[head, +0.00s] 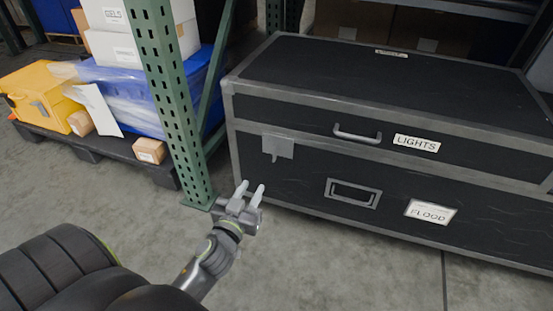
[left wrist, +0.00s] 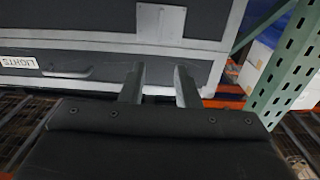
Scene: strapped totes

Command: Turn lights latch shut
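The black case (head: 380,85) with grey metal edges has a LIGHTS label (head: 417,143) on its upper front. The latch (head: 278,146) is a grey plate near the case's left front corner, with a small tab hanging at its lower edge. In the left wrist view, which is upside down, the latch plate (left wrist: 160,22) shows at the top, beyond the fingers. My left gripper (head: 251,188) is open and empty, in front of and below the latch, apart from it. Its two spread fingers also show in the left wrist view (left wrist: 159,80). My right gripper is not in view.
A handle (head: 357,134) and a recessed handle (head: 352,193) are on the case front, with a FLOOD label (head: 431,211). A green rack post (head: 172,100) stands close left of the gripper. A pallet with a yellow case (head: 40,95) is further left. Floor in front is clear.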

